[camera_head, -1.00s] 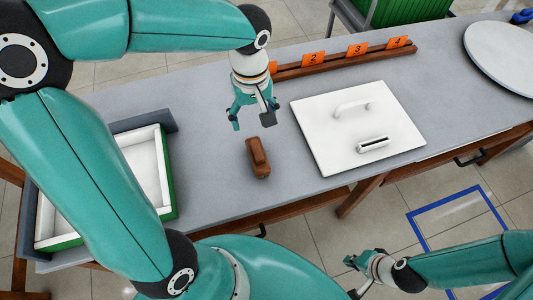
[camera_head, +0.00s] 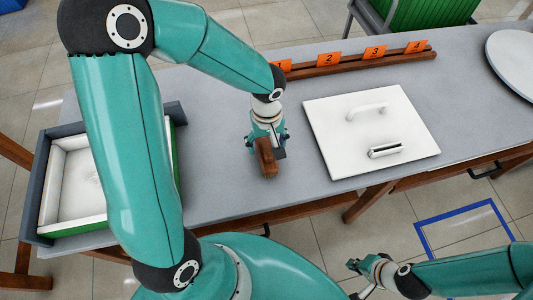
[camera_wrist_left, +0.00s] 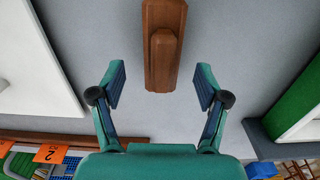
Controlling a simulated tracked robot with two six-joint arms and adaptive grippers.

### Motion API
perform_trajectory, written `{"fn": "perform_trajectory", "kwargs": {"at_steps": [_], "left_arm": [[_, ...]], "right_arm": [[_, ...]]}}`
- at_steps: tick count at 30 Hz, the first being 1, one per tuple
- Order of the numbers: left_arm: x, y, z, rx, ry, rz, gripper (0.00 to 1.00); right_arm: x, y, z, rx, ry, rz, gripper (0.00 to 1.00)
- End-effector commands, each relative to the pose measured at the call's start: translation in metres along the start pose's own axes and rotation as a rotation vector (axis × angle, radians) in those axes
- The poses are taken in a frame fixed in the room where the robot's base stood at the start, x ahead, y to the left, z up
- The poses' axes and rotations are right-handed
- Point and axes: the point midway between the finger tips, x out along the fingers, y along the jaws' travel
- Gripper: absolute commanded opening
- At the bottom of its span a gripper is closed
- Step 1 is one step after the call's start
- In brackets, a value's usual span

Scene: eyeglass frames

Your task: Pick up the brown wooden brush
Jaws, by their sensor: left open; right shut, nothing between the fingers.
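The brown wooden brush (camera_head: 266,158) lies on the grey table, near its front edge, left of the white board. My left gripper (camera_head: 267,140) is at the brush's far end in the head view. In the left wrist view the brush (camera_wrist_left: 162,50) shows at the top middle. There my left gripper (camera_wrist_left: 160,88) is open, with one finger on each side of the brush's near end and a gap on both sides. My right gripper (camera_head: 354,278) is shut and empty, low in the head view, off the front of the table.
A white board (camera_head: 340,150) with a handle and a slot lies right of the brush. A wooden rail (camera_head: 350,65) with numbered orange tags runs along the back. A white-lined tray (camera_head: 55,190) stands at the left. A white round disc (camera_head: 515,65) is at the far right.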

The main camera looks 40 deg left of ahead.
Motion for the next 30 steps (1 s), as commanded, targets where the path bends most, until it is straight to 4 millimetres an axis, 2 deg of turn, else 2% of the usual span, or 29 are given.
{"fn": "perform_trajectory", "kwargs": {"at_steps": [9, 13, 19, 30], "left_arm": [[0.042, -0.003, 0.003, 0.002, -0.002, -0.003, 0.75], [0.049, -0.002, 0.003, 0.002, -0.002, -0.001, 0.75], [0.049, -0.002, 0.003, 0.001, -0.001, 0.000, 0.75], [0.048, -0.002, 0.003, 0.001, 0.000, 0.000, 0.13]], "right_arm": [[-0.003, -0.001, 0.000, 0.000, 0.000, 0.000, 0.00], [-0.003, -0.001, 0.000, 0.000, 0.000, 0.000, 0.00], [-0.003, -0.001, 0.000, 0.000, 0.000, 0.000, 0.00], [-0.003, -0.001, 0.000, 0.000, 0.000, 0.000, 0.00]]}}
